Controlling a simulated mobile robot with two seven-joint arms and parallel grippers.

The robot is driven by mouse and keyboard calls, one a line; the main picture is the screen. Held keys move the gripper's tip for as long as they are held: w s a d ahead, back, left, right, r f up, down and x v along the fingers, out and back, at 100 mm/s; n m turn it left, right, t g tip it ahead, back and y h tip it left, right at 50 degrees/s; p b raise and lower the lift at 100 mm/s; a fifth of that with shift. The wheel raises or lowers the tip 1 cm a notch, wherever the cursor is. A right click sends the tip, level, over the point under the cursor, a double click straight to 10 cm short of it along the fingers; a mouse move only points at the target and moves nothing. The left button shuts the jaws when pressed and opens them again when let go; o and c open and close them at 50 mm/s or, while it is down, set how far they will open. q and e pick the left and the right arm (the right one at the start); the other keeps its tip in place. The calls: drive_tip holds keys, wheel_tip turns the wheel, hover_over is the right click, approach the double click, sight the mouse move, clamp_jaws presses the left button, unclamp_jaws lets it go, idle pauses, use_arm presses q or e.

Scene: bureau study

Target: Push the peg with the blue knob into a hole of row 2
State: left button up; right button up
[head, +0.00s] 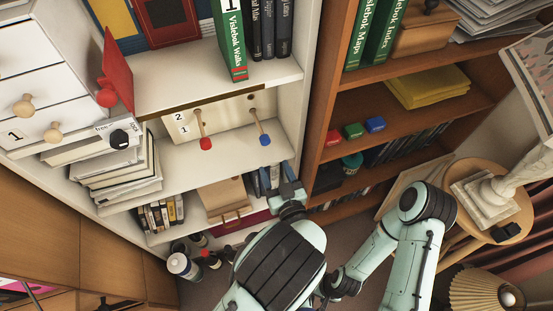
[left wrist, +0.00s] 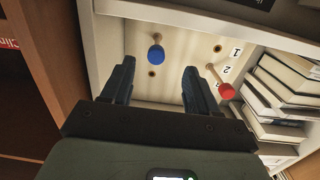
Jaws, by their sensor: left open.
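The blue knob (head: 265,140) sits on a thin peg standing out from a pale upright board (head: 228,112) in the shelf. In the left wrist view the blue knob (left wrist: 156,54) lies between my fingers and beyond them, and its peg appears level with label 1. An empty hole (left wrist: 152,73) shows near the knob, on the label 2 side. The red-knobbed peg (head: 205,143) stands out by label 2; it also shows in the left wrist view (left wrist: 225,91). My left gripper (head: 290,190) is open and empty, in front of the shelf; its fingers (left wrist: 159,72) point at the board.
Stacked books (head: 122,175) lie left of the board. A wooden box (head: 222,195) and small books fill the shelf below. A white side panel (head: 296,110) bounds the compartment on the right. A round table (head: 480,215) stands at the right.

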sight(266, 143)
use_arm(q)
drive_tip(key=shift+r+b+x, duration=0.25)
drive_tip(key=shift+r+x, duration=0.05)
drive_tip(key=shift+x, duration=1.45)
drive_tip(key=shift+r+b+x, duration=0.3)
drive_tip(key=shift+x, duration=1.5)
drive_tip(key=shift+r+b+x, duration=0.25)
drive_tip(key=shift+x, duration=1.5)
use_arm(e)
drive_tip(key=shift+w+f, duration=0.45)
drive_tip(key=shift+f, duration=0.25)
use_arm(q)
drive_tip(key=shift+d, duration=0.15)
clamp_jaws()
drive_tip(key=shift+p+v, duration=0.8)
drive_tip(key=shift+v, duration=2.35)
use_arm(e)
drive_tip(key=shift+w+r, duration=0.1)
drive_tip(key=shift+r, duration=0.75)
